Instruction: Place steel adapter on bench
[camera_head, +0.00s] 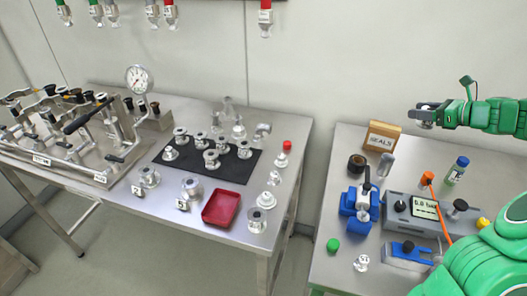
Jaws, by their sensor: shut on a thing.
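My gripper (428,108) is at the upper right, at the end of the green arm. It is shut on a small grey metal piece, the steel adapter (425,123), which is partly hidden by the jaws. It shows against the wall, above the back of the right bench (337,262) and apart from it. The left bench (160,208) bears a black mat (187,172) with several steel fittings on and around it. Several of these look similar in colour to the held piece.
A red tray (221,208) sits at the left bench's front. A manifold with a gauge (138,79) fills its left end. The right bench holds a SEALS box (382,136), a blue clamp (361,202), a display unit (424,211) and a green cap (333,245). A gap separates the benches.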

